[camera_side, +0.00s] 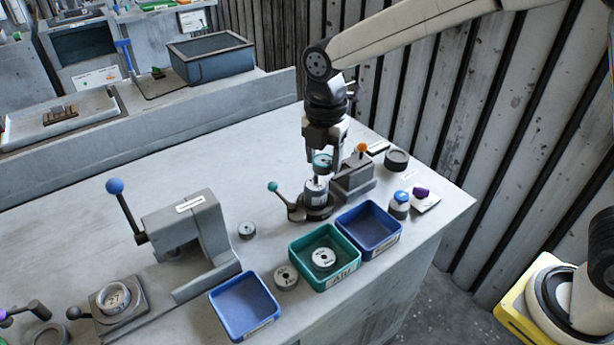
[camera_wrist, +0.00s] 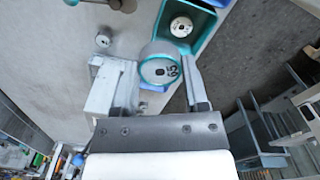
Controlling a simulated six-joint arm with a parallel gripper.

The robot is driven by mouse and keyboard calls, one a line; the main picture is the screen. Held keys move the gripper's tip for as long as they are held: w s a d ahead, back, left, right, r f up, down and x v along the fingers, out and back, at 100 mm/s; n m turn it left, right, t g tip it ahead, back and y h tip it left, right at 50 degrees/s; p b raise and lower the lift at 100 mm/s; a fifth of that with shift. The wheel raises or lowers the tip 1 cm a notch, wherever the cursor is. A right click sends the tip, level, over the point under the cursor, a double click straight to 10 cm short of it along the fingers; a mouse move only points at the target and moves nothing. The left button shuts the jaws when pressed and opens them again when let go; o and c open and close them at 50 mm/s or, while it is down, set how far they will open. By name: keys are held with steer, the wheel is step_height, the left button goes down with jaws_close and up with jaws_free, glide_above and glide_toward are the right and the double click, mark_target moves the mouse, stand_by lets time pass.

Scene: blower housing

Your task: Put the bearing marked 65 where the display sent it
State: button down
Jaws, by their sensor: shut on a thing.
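The bearing marked 65 (camera_wrist: 160,70) is a pale disc with a teal rim. My gripper (camera_wrist: 150,75) is shut on it, with a finger on each side. In the side view my gripper (camera_side: 323,158) points down and the held bearing (camera_side: 322,161) shows as a teal-edged disc. It is above a small cylinder on a round dark base with a teal-knobbed lever (camera_side: 315,190); I cannot tell how large the gap is. A teal tray (camera_side: 298,265) holds another bearing (camera_side: 323,259). No display reading is legible.
Blue trays stand left (camera_side: 236,322) and right (camera_side: 375,247) of the teal tray. A loose bearing (camera_side: 285,277) sits between trays, another (camera_side: 247,230) behind. A press (camera_side: 185,225) with a blue-knobbed lever stands left. A grey block with an orange knob (camera_side: 353,182) stands close right of my gripper.

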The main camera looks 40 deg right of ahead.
steer(key=s+a+n, duration=0.4)
steer(key=s+a, duration=0.9)
steer(key=s, duration=0.4)
step_height(320, 180, down, 6)
steer(key=shift+w+a+r, duration=0.15)
steer(key=shift+r, duration=0.05)
steer(key=w+a+f, duration=0.2)
steer(key=w, duration=0.1)
steer(key=w+a+f, duration=0.5)
steer(key=w+f, duration=0.1)
steer(key=w, duration=0.1)
steer(key=shift+a+f, duration=0.15)
steer(key=shift+a, duration=0.1)
steer(key=shift+w+a+f, duration=0.35)
steer(key=shift+f, duration=0.15)
steer(key=shift+f, duration=0.1)
